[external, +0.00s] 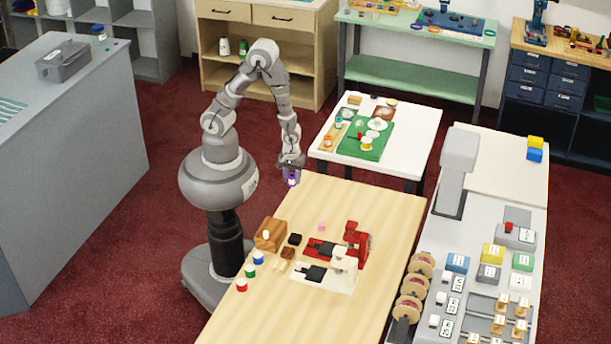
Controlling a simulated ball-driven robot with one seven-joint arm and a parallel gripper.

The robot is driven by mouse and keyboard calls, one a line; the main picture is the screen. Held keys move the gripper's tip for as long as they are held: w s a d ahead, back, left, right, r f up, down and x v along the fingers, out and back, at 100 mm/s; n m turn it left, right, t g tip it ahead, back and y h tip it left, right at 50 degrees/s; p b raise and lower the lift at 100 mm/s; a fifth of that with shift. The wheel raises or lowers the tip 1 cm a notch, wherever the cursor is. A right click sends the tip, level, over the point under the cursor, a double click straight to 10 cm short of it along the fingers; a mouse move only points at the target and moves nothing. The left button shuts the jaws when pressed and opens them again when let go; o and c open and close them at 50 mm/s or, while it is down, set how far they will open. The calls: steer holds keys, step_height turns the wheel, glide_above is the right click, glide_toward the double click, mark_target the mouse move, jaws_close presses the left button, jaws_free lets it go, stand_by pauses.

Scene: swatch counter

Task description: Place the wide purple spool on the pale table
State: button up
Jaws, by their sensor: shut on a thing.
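My gripper (291,163) points down and is shut on a purple spool (292,178), whose lower end shows below the fingers. The spool appears upright; its upper part is hidden by the gripper. In the picture it overlaps the far left corner of the pale wooden table (385,200). I cannot tell whether it is over the top or just outside the edge, or how high it is. The far part of that table is bare.
The pale wooden table's middle holds red and white sewing machines (357,240), a wooden box (270,234) and several small spools (250,270). Behind stands a white table (415,125) with a green mat (366,150). A grey machine counter (440,225) is at right.

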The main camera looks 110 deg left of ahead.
steer(key=d, duration=0.1)
steer(key=d+m, duration=0.2)
steer(key=shift+s+f, duration=0.25)
steer(key=shift+s, duration=0.15)
steer(key=b, duration=0.4)
glide_above(326, 207)
steer(key=shift+s+d+f, duration=0.1)
steer(key=shift+f, duration=0.8)
steer(key=shift+f+b, duration=0.8)
steer(key=shift+f, duration=0.8)
steer(key=shift+f, duration=0.15)
steer(key=o, duration=1)
